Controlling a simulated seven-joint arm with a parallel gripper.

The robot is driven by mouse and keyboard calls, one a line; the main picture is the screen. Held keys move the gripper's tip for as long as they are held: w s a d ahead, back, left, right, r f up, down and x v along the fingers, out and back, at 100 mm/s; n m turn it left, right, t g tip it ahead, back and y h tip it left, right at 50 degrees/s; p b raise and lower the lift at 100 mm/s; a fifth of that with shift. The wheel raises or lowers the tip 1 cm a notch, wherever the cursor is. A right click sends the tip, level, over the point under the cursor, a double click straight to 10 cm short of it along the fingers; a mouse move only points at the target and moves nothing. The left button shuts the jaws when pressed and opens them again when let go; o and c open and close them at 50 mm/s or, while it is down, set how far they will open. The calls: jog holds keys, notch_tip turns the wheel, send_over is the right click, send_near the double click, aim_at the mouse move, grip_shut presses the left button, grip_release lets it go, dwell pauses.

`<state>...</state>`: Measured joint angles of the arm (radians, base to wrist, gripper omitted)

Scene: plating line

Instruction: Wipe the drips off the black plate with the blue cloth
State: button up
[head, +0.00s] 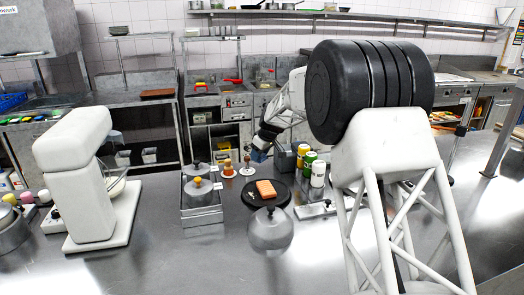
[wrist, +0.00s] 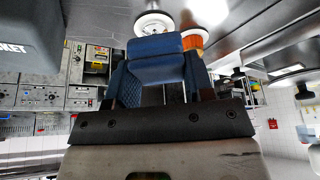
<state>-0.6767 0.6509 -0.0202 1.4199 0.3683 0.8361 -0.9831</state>
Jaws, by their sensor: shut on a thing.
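The black plate (head: 283,203) lies on the steel counter in the head view, with an orange block of food (head: 266,188) on it. Small pale marks show on the plate left of the block; I cannot tell whether they are drips. My gripper (head: 263,146) is above and behind the plate, apart from it. It is shut on the blue cloth (wrist: 155,68), which is folded between the fingers in the wrist view. In the head view the blue cloth (head: 259,155) is small and partly hidden by the gripper. The plate cannot be made out in the wrist view.
A round metal dome (head: 270,232) stands in front of the plate. Metal containers with lidded pots (head: 202,212) are to its left, two small cups (head: 228,170) behind left, bottles (head: 318,174) to the right. A white mixer (head: 75,170) stands far left. The front left counter is clear.

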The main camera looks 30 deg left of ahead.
jog(key=s+d+n+g+h, duration=0.1)
jog(key=s+d+n+g, duration=0.1)
jog(key=s+n, duration=0.8)
jog(key=shift+s+d+r+g, duration=0.15)
jog(key=shift+s+d+g, duration=0.05)
jog(key=shift+s+g, duration=0.65)
jog(key=shift+w, duration=0.1)
send_over(246, 192)
jog(key=w+d, duration=0.1)
jog(key=shift+d+f, duration=0.1)
jog(key=shift+f, duration=3.85)
jog(key=shift+s+d, duration=0.8)
jog(key=shift+d, duration=0.05)
jog(key=shift+s+d+f, duration=0.1)
jog(key=shift+s+d, duration=1.3)
jog(key=shift+d, duration=0.1)
jog(key=shift+w+a, duration=2.25)
jog(key=shift+a, duration=0.15)
notch_tip(246, 192, up, 8)
